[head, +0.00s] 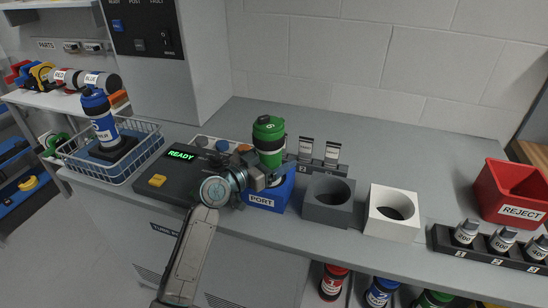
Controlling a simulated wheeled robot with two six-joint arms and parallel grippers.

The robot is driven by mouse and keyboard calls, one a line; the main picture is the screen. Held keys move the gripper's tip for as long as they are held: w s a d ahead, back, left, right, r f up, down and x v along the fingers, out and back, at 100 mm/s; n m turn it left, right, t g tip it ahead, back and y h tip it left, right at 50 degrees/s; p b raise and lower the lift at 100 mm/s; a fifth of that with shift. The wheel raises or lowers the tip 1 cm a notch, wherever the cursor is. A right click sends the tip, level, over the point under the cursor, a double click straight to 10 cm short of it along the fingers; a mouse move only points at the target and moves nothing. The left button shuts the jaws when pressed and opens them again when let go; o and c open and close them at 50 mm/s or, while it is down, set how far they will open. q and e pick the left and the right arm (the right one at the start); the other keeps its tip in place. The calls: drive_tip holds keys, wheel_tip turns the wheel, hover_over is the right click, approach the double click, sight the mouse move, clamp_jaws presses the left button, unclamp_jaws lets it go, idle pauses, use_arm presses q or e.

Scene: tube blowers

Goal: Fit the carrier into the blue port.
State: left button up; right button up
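A green carrier (268,136) with a green cap stands upright above the blue port block (267,200), which is labelled PORT. My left gripper (268,172) is at the carrier's lower part and appears shut on it. The gripper hides the carrier's lower end and most of the port opening, so I cannot tell whether the lower end is inside the port. A blue carrier (104,130) stands upright on a dark base in the wire basket (140,160) at the left. My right gripper is not in view.
A grey port block (328,214) and a white port block (380,226) stand to the right of the blue one. A READY display panel (181,155) lies left. A red REJECT bin (505,190) and a rack of vials (470,250) are far right.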

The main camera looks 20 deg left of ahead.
use_arm(q)
drive_tip(key=shift+s+a, duration=0.15)
drive_tip(key=shift+s, duration=0.05)
drive_tip(key=b+v, duration=0.3)
drive_tip(key=v, duration=0.8)
drive_tip(key=shift+s, duration=0.25)
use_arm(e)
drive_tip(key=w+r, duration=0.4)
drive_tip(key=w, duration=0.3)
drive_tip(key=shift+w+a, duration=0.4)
use_arm(q)
drive_tip(key=shift+a, duration=0.15)
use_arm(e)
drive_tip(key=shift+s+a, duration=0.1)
